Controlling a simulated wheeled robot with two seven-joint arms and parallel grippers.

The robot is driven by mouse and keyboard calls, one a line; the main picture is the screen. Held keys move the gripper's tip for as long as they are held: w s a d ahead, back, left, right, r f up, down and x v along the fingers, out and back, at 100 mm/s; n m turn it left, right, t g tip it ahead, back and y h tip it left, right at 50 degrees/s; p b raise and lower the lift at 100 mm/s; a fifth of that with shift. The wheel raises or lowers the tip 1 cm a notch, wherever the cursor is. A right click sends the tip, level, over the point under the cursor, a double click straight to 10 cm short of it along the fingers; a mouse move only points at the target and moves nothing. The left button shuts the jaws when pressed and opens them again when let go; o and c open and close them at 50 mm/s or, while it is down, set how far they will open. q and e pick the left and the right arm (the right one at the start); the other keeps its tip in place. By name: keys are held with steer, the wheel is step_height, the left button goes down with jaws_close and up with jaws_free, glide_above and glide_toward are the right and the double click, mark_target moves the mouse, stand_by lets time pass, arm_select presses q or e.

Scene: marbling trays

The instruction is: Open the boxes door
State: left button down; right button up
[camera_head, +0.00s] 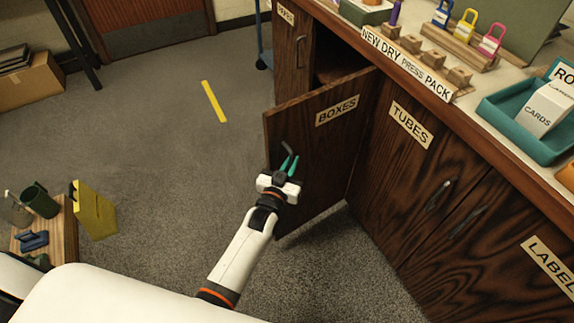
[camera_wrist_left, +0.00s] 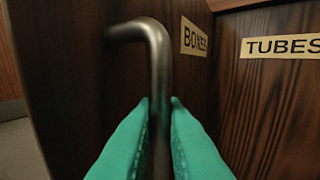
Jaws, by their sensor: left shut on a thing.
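The dark wood door labelled BOXES (camera_head: 318,140) stands partly open, swung out from the cabinet. A dark gap shows behind its top edge. My left gripper (camera_head: 288,166) is at the door's handle (camera_head: 287,149), near its free edge. In the left wrist view the bent metal handle (camera_wrist_left: 157,70) runs down between the two green fingers of the gripper (camera_wrist_left: 158,120), which are shut on it. The BOXES label (camera_wrist_left: 194,38) shows to the right of the handle there. My right gripper is not in view.
The closed TUBES door (camera_head: 400,170) is right of the open door. The counter above holds a teal tray (camera_head: 515,135), coloured padlocks (camera_head: 465,28) and wooden blocks. A wooden stand (camera_head: 65,235) with cups is at the left.

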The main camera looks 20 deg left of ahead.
arm_select(q)
steer(key=shift+w+d+r, duration=0.1)
steer(key=shift+r, duration=0.1)
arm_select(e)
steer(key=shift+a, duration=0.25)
arm_select(q)
steer(key=c, duration=1.8)
jaws_free()
steer(key=shift+o, duration=1.1)
steer(key=shift+f, duration=0.15)
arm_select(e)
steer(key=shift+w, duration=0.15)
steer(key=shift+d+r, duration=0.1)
